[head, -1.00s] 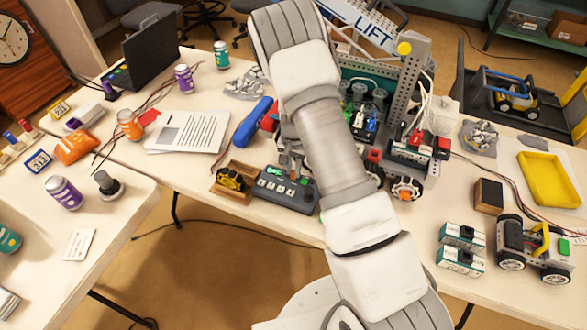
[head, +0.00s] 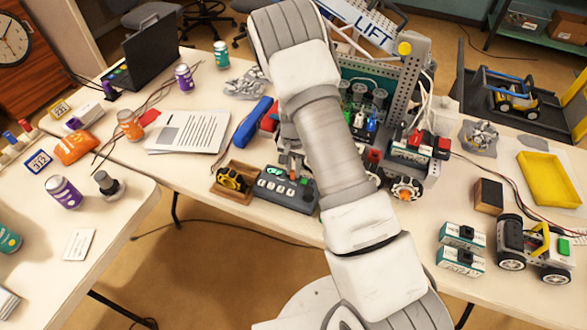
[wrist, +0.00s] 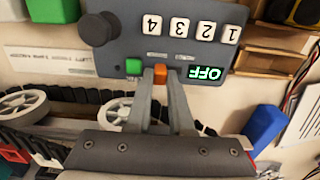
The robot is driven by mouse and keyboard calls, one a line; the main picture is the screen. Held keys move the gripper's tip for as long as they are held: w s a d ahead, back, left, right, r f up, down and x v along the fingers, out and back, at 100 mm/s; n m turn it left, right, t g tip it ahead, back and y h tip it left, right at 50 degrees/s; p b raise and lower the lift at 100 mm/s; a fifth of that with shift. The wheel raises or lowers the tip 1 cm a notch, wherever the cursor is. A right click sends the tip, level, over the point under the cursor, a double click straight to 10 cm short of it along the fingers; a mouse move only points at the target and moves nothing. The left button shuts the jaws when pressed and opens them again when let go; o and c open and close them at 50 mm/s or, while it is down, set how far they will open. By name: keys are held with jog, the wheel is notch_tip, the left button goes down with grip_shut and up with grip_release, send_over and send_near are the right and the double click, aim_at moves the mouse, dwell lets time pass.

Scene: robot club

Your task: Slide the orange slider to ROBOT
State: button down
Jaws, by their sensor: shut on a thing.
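A dark grey control box (head: 290,199) lies near the front edge of the table. In the wrist view the box (wrist: 215,62) appears upside down, with several numbered white buttons, a black knob, a green button and a green display (wrist: 206,73) reading OFF. The orange slider (wrist: 160,73) sits between the green button and the display. My gripper (wrist: 160,76) is shut on the slider, one finger on each side. In the head view my gripper (head: 292,168) is over the box's far edge, partly behind my arm. Small labels by the slider are too small to read.
A wooden tray with a yellow-and-black item (head: 232,179) stands left of the box. A blue-handled tool (head: 252,122) lies behind it. A large wheeled robot (head: 385,130) stands close to the right and behind. Papers (head: 188,132) lie further left.

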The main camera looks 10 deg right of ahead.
aim_at(285, 176)
jog(key=shift+w+a+b, duration=0.35)
jog(key=shift+w+a, duration=0.45)
jog(key=shift+a, duration=0.3)
jog(key=c, duration=0.8)
grip_release()
notch_tip(285, 176, up, 18)
jog(key=shift+f, duration=0.25)
